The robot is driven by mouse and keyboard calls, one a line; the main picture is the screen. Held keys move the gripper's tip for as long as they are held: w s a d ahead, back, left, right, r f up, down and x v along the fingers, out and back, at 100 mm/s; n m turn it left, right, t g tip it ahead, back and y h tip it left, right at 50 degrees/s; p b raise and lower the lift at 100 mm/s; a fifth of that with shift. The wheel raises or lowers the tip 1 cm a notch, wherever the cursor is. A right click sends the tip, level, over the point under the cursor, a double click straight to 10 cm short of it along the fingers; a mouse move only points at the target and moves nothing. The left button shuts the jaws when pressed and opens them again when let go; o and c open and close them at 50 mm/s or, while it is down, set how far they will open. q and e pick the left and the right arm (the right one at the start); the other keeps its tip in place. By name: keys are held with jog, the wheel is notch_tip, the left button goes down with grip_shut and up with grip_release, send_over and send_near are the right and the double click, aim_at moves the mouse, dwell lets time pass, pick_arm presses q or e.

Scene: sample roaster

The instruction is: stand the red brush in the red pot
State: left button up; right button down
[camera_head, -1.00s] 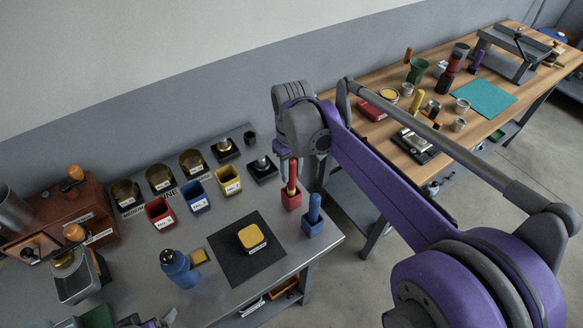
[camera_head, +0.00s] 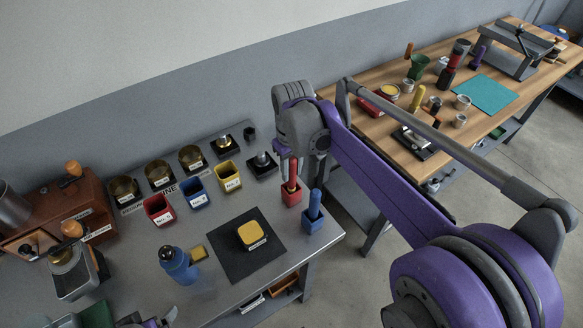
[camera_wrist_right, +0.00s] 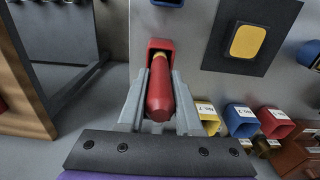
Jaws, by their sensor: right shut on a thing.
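The red brush (camera_head: 292,173) is upright, with its lower end at the mouth of the red pot (camera_head: 291,198) near the right end of the grey bench. In the right wrist view the brush (camera_wrist_right: 160,95) points down into the red pot (camera_wrist_right: 160,46). How deep it sits is hidden. My right gripper (camera_wrist_right: 161,84) is shut on the brush handle, one finger on each side, above the pot. A small purple and grey part of my left arm (camera_head: 150,322) shows at the bottom edge of the head view; its jaws cannot be made out.
A blue pot (camera_head: 312,222) with a blue brush (camera_head: 314,203) stands close to the right. A black mat (camera_head: 262,262) with a yellow-topped block (camera_head: 251,233), a blue bottle (camera_head: 178,266) and red, blue and yellow bins (camera_head: 228,176) lie to the left. A wooden table (camera_head: 400,150) stands behind.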

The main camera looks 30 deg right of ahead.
pick_arm(q)
jog(key=shift+s+f+b, duration=0.15)
jog(key=shift+f+b, duration=0.35)
jog(key=shift+f, duration=0.1)
pick_arm(e)
jog(key=shift+f, duration=0.95)
jog(key=c, duration=0.5)
grip_release()
jog(key=shift+r, duration=0.1)
pick_arm(q)
jog(key=shift+r+p, duration=0.45)
jog(key=shift+r, duration=0.1)
pick_arm(e)
notch_tip(320, 180, up, 11)
jog(key=shift+s+f, duration=0.1)
jog(key=shift+f, duration=0.05)
jog(key=shift+f, duration=0.1)
